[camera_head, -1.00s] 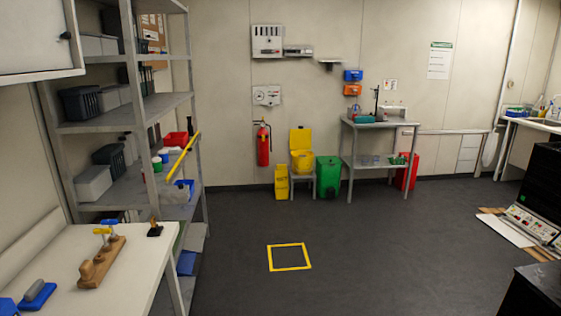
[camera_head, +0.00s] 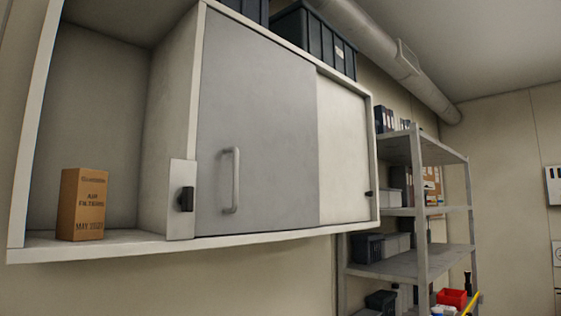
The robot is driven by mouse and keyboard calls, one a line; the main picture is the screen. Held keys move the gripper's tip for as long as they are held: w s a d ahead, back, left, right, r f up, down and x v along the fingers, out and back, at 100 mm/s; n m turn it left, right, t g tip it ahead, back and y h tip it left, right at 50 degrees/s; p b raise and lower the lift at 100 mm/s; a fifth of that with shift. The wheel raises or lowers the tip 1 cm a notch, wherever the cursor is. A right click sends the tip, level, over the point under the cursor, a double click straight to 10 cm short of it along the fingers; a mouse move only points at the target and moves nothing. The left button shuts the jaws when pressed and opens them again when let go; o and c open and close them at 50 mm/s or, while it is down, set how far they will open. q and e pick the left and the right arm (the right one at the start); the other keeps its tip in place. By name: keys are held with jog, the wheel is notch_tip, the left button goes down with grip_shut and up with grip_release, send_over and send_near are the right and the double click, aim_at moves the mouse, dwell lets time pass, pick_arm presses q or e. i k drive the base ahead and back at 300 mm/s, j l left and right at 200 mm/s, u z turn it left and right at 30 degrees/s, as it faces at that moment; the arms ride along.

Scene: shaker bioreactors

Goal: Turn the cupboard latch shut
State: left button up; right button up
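A wall cupboard (camera_head: 258,130) fills the left and middle of the head view. It has a grey sliding door with a vertical handle (camera_head: 231,180) and a lighter door panel (camera_head: 342,150) to its right. A black latch knob (camera_head: 186,199) sits on a pale plate left of the grey door. A second small black knob (camera_head: 369,194) is at the lower right edge of the lighter panel. I cannot tell from this view whether either is turned shut. Neither gripper shows in the view.
An open compartment at the cupboard's left holds a brown air filters box (camera_head: 82,204). Dark crates (camera_head: 310,40) stand on top of the cupboard. A grey shelf rack (camera_head: 420,190) with bins stands to the right, and a duct (camera_head: 375,45) runs along the ceiling.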

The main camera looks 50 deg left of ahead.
aim_at(186, 199)
jog(key=u, duration=1.95)
